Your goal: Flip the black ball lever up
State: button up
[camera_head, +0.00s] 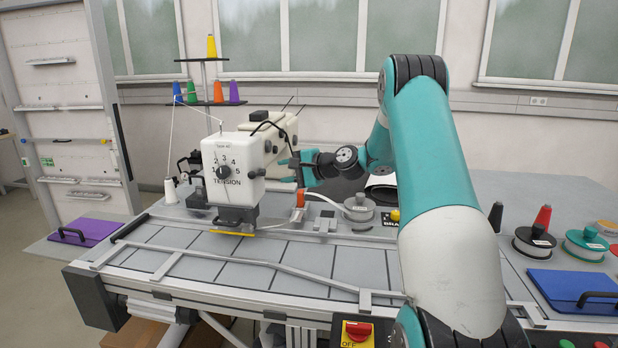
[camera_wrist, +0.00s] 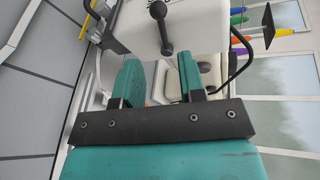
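The black ball lever (camera_wrist: 162,30) shows in the wrist view, a ball on a short stem against a white housing (camera_wrist: 210,22). It lies beyond my fingertips, roughly in line with the gap between them, and no finger appears to touch it. My gripper (camera_wrist: 160,78) has two teal fingers spread apart with nothing visible held between them. In the head view my gripper (camera_head: 287,170) is at the right side of the white sewing machine head (camera_head: 233,166). I cannot make out the lever clearly there.
A thread stand (camera_head: 205,102) with coloured cones rises behind the machine. An orange-topped part (camera_head: 301,198) and a grey spool (camera_head: 359,208) stand on the table below my gripper. A black curved cable (camera_wrist: 242,55) runs beside the fingers. The table front (camera_head: 215,252) is mostly clear.

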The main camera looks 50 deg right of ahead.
jog(key=b+v, duration=0.1)
jog(key=v, duration=0.6)
jog(key=shift+s+b, duration=0.2)
jog(key=shift+b, duration=0.15)
jog(key=shift+c, duration=0.2)
